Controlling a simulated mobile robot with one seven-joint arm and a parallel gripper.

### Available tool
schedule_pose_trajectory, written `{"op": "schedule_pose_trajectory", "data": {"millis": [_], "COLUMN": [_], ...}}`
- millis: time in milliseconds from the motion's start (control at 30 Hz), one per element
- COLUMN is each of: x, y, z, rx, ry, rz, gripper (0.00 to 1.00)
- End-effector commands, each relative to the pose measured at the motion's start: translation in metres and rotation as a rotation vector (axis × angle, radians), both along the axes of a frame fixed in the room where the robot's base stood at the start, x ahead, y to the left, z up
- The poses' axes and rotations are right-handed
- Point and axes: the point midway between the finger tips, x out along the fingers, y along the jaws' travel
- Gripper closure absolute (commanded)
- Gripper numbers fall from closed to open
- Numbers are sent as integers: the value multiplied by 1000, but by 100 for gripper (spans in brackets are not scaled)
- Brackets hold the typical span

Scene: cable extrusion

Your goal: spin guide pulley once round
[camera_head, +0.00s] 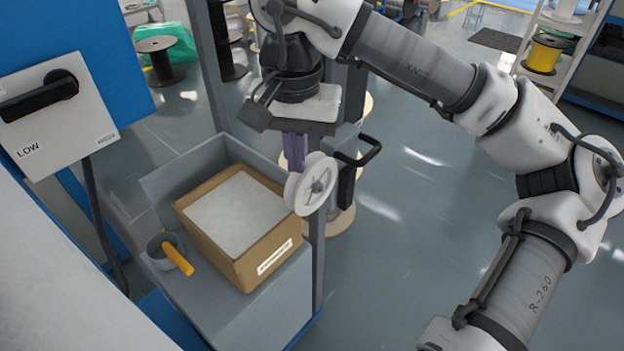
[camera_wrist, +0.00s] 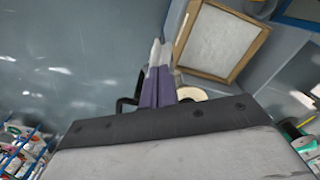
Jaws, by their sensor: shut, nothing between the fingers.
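The guide pulley (camera_head: 317,186) is a white spoked wheel on a post beside the cardboard box in the head view. My gripper (camera_head: 296,168) points down, its purple fingers together and empty. The fingertips are at the upper left of the pulley's rim, overlapping it in the picture; I cannot tell whether they touch. In the wrist view my gripper (camera_wrist: 160,50) shows its purple fingers side by side, with pale shapes at their far end. I cannot clearly make out the pulley there.
The cardboard box (camera_head: 273,250) stands in a grey tray left of the pulley; it also shows in the wrist view (camera_wrist: 247,57). A cup (camera_head: 157,259) with an orange-handled tool stands beside it. A black handle (camera_head: 371,152) juts out right of my gripper. Open floor lies right.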

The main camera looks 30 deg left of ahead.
Motion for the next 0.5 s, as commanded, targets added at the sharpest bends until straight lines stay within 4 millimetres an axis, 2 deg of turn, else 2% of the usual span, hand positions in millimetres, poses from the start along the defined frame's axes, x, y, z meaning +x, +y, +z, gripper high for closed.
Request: {"op": "schedule_pose_trajectory", "data": {"millis": [267,500], "x": [-1,-11], "y": [0,2], "z": [-8,-31], "rx": [0,-2], "ry": [0,-1], "rz": [0,-1], "gripper": [100,100]}}
